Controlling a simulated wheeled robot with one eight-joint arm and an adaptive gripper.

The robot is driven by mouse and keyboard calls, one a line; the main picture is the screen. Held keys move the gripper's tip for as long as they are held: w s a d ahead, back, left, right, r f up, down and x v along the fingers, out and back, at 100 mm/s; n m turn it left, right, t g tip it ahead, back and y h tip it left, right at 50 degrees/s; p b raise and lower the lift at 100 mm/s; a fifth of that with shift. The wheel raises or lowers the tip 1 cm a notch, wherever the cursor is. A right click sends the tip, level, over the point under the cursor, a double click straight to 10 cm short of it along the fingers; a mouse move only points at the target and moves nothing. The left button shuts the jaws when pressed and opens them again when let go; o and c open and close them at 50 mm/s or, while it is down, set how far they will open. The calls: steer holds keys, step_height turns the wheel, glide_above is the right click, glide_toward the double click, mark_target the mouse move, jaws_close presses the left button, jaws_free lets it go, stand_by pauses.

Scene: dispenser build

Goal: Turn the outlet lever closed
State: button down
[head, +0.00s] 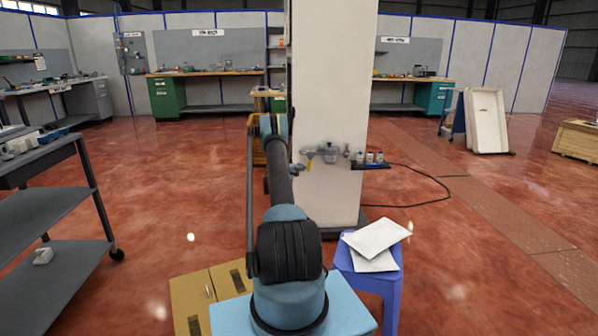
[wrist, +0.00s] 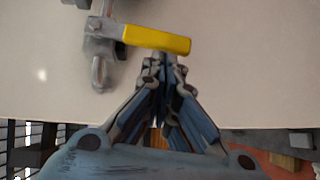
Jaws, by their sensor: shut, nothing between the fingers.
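The outlet lever is a yellow bar (wrist: 157,40). In the wrist view it extends right from the grey metal outlet valve (wrist: 104,28), tilting slightly down at its free end. The curved spout (wrist: 100,72) hangs below the valve. My gripper (wrist: 162,62) is shut and empty, its fingertips just below the lever's right half in the picture. I cannot tell whether they touch it. In the head view the lever (head: 309,160) is a small yellow patch on the left of the fittings (head: 330,152) on the white column; my gripper is mostly hidden behind my arm.
The white column (head: 332,60) stands straight ahead. A blue stool (head: 368,285) with white sheets stands front right, and a grey cart (head: 40,165) is at left. Open floor lies right.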

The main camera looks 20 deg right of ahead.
steer(key=shift+s+d+f, duration=0.2)
steer(key=shift+d, duration=0.3)
steer(key=shift+s+d+f, duration=0.15)
steer(key=shift+d, duration=0.35)
